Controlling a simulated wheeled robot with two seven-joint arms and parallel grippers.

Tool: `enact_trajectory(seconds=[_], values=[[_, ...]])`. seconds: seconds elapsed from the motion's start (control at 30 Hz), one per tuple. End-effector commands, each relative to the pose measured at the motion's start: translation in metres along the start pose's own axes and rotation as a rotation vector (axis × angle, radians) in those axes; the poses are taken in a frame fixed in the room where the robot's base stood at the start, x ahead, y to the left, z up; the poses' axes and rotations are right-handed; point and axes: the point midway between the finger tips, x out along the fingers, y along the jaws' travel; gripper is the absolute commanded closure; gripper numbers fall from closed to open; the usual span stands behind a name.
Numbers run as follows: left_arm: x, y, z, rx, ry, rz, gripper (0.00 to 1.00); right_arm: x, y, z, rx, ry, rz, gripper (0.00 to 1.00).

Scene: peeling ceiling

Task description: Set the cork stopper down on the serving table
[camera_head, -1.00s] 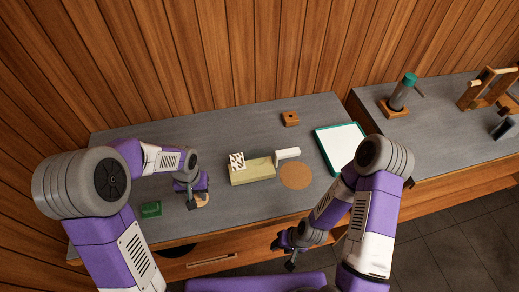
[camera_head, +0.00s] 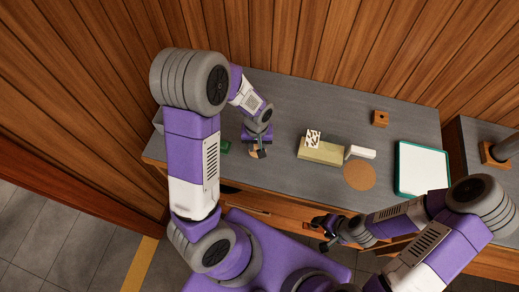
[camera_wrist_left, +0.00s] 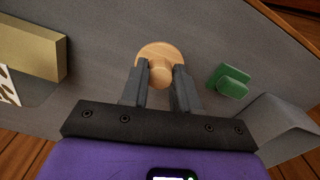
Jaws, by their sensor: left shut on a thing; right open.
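The cork stopper (camera_wrist_left: 160,57), a pale round wooden disc with a knob, is between the fingertips of my left gripper (camera_wrist_left: 160,75) in the left wrist view. My left gripper is shut on its knob. In the head view the left gripper (camera_head: 258,150) is over the left part of the grey-topped table (camera_head: 290,100), with a bit of the pale stopper (camera_head: 253,154) showing. I cannot tell whether the stopper touches the top. My right gripper (camera_head: 322,234) is open and empty, off the table's front edge.
A green block (camera_head: 225,147) lies left of the left gripper. To the right are a beige block (camera_head: 320,152), a speckled block (camera_head: 313,138), a white piece (camera_head: 361,152), a round cork-coloured mat (camera_head: 359,176), a small wooden block (camera_head: 380,118) and a green-rimmed tray (camera_head: 396,180). A second counter (camera_head: 476,145) stands right.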

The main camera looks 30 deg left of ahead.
Motion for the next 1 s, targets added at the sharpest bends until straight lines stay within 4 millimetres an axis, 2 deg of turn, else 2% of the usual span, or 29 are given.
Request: enact_trajectory(seconds=[0.33, 0.7, 0.73, 0.9, 1.0], values=[[0.039, 0.0, 0.0, 0.001, -0.001, -0.001, 1.0, 0.006, 0.002, 0.0, 0.0, 0.0, 0.0, 0.36], [0.044, 0.0, 0.0, 0.001, 0.001, 0.001, 1.0, 0.009, 0.004, -0.001, 0.0, 0.0, 0.0, 0.36], [0.044, 0.0, 0.0, 0.001, 0.0, 0.0, 0.69, 0.009, 0.004, -0.001, 0.0, 0.0, 0.0, 0.36], [0.043, 0.0, 0.0, 0.001, 0.0, 0.001, 0.45, 0.008, 0.003, -0.001, 0.0, 0.0, 0.0, 0.36], [0.043, 0.0, 0.0, 0.001, 0.0, 0.001, 0.45, 0.008, 0.003, -0.001, 0.0, 0.0, 0.0, 0.36]])
